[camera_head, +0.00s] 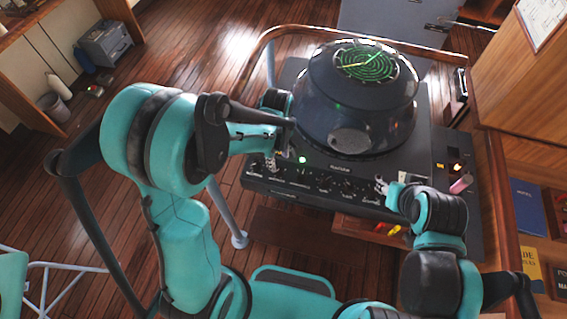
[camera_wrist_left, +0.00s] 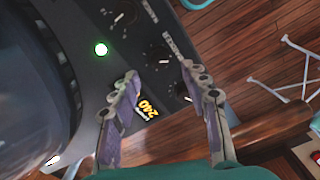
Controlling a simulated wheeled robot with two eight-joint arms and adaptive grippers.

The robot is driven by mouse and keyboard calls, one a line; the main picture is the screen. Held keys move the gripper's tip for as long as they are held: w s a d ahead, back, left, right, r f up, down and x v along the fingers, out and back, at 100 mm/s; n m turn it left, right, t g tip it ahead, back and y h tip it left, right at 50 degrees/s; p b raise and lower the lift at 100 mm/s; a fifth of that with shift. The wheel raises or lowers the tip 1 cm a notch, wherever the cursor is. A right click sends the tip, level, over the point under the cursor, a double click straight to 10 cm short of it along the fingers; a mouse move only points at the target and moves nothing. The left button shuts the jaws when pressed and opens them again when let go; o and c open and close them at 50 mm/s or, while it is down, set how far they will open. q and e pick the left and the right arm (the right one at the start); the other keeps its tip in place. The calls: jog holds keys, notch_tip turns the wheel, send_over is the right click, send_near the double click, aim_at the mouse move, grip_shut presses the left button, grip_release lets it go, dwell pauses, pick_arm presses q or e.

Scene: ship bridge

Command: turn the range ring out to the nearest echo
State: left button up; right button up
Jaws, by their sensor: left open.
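The radar console (camera_head: 425,115) carries a dark domed hood (camera_head: 345,105) with a round screen (camera_head: 366,63) of green rings and a bright sweep line on top. I cannot pick out a single echo. Several dark knobs sit along its front panel; their labels are too small to read. The left wrist view shows one knob (camera_wrist_left: 157,56) just beyond my open, empty left gripper (camera_wrist_left: 159,73). An amber readout (camera_wrist_left: 148,108) showing 240 lies between the fingers. My right gripper (camera_head: 381,186) is at the panel's right front; its fingers are too small to judge.
A green lamp (camera_head: 302,160) glows on the panel. A wooden rail (camera_head: 262,50) curves around the console's back and left. A pink cylinder (camera_head: 461,184) stands at its right. Books and wooden shelving are at the far right. The wooden floor at left is mostly open.

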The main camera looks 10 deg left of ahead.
aim_at(279, 169)
pick_arm(q)
notch_tip(279, 169, down, 4)
jog(key=shift+w+f, duration=0.15)
jog(key=shift+f, duration=0.1)
jog(key=shift+f+b, duration=0.3)
jog(key=shift+f, duration=0.35)
grip_shut()
